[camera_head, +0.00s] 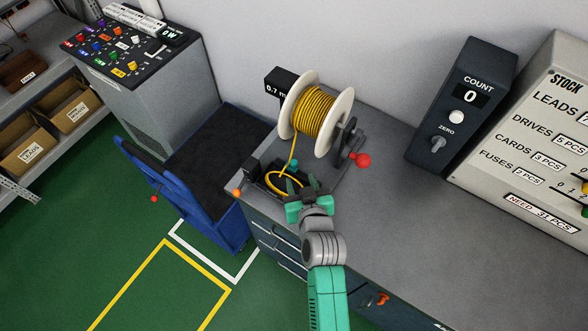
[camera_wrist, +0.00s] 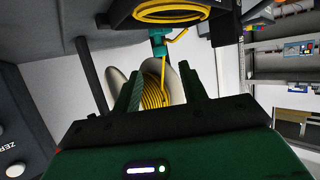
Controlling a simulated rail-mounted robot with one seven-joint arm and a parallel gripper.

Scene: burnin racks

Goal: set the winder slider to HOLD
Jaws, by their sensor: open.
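The winder carries a spool (camera_head: 319,112) of yellow wire between white flanges, on a grey plate on the bench. A red knob (camera_head: 362,160) stands at its right side. The wire runs down past a small teal part (camera_head: 293,167) into a black tray with a yellow loop (camera_head: 283,184). I cannot make out which part is the slider, nor any HOLD marking. My gripper (camera_head: 307,190) is open and empty, over the front of the winder beside the loop. In the wrist view the spool (camera_wrist: 153,92) shows between its fingers, with the teal part (camera_wrist: 157,44) beyond them.
A small black block (camera_head: 252,169) and an orange knob (camera_head: 237,193) are left of the tray. A 0.7 m display (camera_head: 279,82) stands behind. The COUNT box (camera_head: 462,103) and stock panel (camera_head: 560,120) are right. The bench top (camera_head: 400,215) between is clear.

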